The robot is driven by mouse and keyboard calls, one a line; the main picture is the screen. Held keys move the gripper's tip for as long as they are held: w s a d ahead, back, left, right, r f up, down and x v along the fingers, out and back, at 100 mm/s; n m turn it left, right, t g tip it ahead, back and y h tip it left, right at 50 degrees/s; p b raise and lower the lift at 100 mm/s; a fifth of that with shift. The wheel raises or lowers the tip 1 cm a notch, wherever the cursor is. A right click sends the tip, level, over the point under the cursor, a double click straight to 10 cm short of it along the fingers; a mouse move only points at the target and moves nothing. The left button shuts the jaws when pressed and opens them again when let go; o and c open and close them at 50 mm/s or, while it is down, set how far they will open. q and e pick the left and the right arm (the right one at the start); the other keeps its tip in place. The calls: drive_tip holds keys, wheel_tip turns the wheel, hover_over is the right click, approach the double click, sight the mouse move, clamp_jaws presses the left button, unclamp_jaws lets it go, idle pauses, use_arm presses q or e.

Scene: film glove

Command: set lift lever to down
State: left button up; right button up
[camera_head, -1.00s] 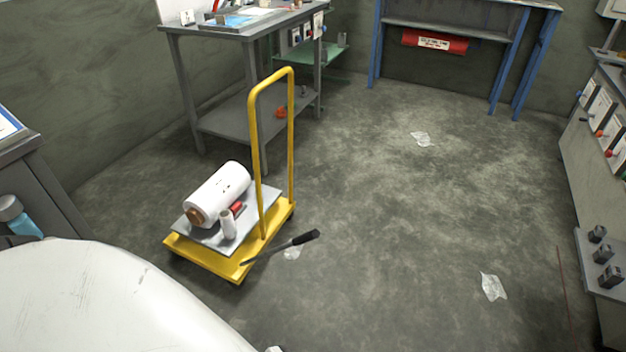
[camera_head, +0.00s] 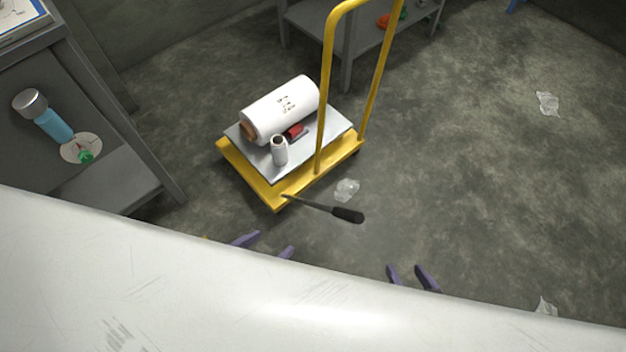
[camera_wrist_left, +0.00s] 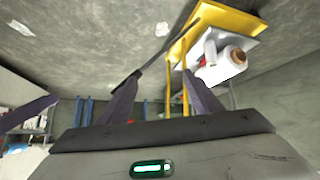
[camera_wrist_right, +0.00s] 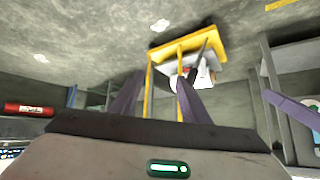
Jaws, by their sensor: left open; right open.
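The lift lever (camera_head: 335,210) is a thin dark bar with a black grip. It sticks out low from the near corner of the yellow trolley (camera_head: 266,191), pointing right in the head view. In the left wrist view the lever (camera_wrist_left: 172,47) slants down from the trolley towards the fingers. My left gripper (camera_head: 266,246) is open and empty, on the near side of the trolley. My right gripper (camera_head: 410,276) is open and empty, nearer than the lever's grip and right of it. Both are apart from the lever in the head view. My white body hides the arms.
The trolley's grey platform (camera_head: 245,140) carries a large white roll (camera_head: 284,108), a small roll (camera_head: 279,150) and a red item (camera_head: 295,131). A yellow handle (camera_head: 327,90) rises from it. A grey bench (camera_head: 75,60) stands left. Film scraps (camera_head: 347,189) lie on the otherwise clear right floor.

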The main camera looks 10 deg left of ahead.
drive_tip(key=w+a+f+n+t+y+b, duration=0.4)
drive_tip(key=w+a+f+y+b, duration=0.55)
drive_tip(key=b, duration=0.85)
drive_tip(key=shift+n+g+y, duration=0.3)
drive_tip(key=shift+n+y, duration=0.05)
drive_tip(key=shift+n, duration=0.35)
drive_tip(key=x, duration=0.3)
drive_tip(key=r+b+x, duration=0.1)
drive_tip(key=x, duration=0.5)
drive_tip(key=shift+w+a+r+b, duration=0.25)
drive_tip(key=shift+w+r+b, duration=0.05)
drive_tip(key=shift+w+b, duration=0.05)
use_arm(q)
drive_tip(key=w+d+f+g+h, duration=0.1)
drive_tip(key=w+d+f, duration=0.1)
drive_tip(key=f, duration=1)
drive_tip(key=shift+w+d+h, duration=0.15)
drive_tip(key=shift+d+h, duration=0.15)
drive_tip(key=shift+d, duration=0.6)
use_arm(e)
clamp_jaws()
drive_tip(key=shift+r, duration=0.1)
